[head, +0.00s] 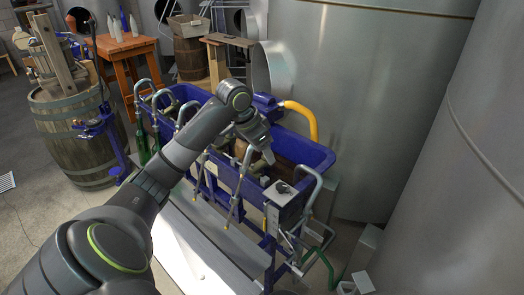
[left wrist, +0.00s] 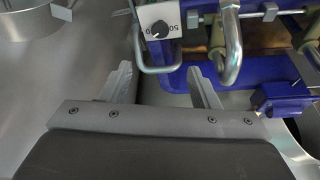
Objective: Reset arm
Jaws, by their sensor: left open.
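My left arm (head: 180,150) reaches from the lower left over the blue bottle filler. Its gripper (head: 257,157) points down above the filler's blue trough (head: 310,150). In the left wrist view the two fingers of this gripper (left wrist: 162,84) stand apart with nothing between them. Beyond them are a white plate with a black dial (left wrist: 159,28), bent steel tubes (left wrist: 232,45) and blue metal parts. The gripper's exact gap to the filler is hard to tell. My right gripper is not in view.
Large steel tanks (head: 375,80) stand behind and to the right, close to the filler. A wooden barrel (head: 75,130) and an orange table (head: 125,50) with bottles stand at left. A grey ledge (head: 215,245) runs along the filler's front. Some floor at far left is clear.

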